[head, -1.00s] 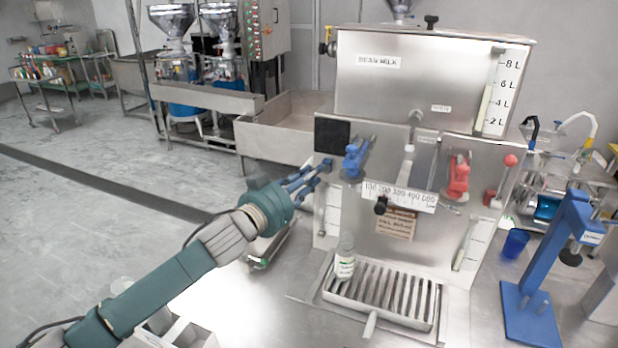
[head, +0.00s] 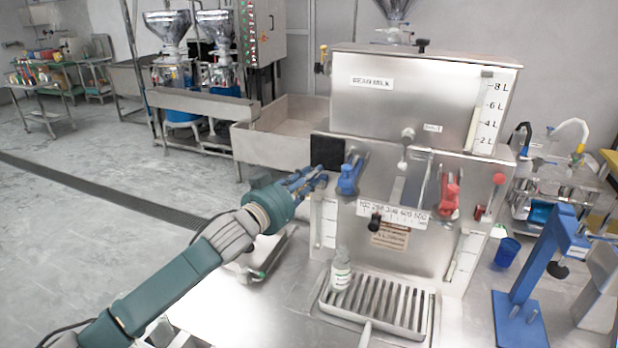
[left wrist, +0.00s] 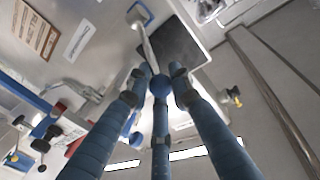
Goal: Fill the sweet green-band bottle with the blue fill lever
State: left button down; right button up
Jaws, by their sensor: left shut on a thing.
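The bottle (head: 341,268) stands upright on the left end of the drip tray (head: 366,323), below the blue valve (head: 349,175). Its label is pale; the band colour and contents are too small to tell. My left gripper (head: 320,178) is at the machine's left front, just below the black panel (head: 327,153). In the left wrist view, its blue fingers (left wrist: 160,80) are shut around the blue knob (left wrist: 160,88) of the fill lever, with its metal rod (left wrist: 147,45) running up from it. The fingers hide the knob in the head view. My right gripper is not in view.
The steel bean milk machine (head: 425,92) fills the centre. A red valve (head: 449,192) is to the right. A sink (head: 278,145) is behind my gripper.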

pick_arm(q)
jog(key=shift+w+a+r, duration=0.1)
jog(key=shift+r, duration=0.55)
jog(key=c, duration=1.7)
grip_release()
jog(key=shift+o, duration=0.7)
jog(key=shift+f, duration=0.3)
jog(key=v, duration=1.2)
jog(key=shift+f, duration=0.1)
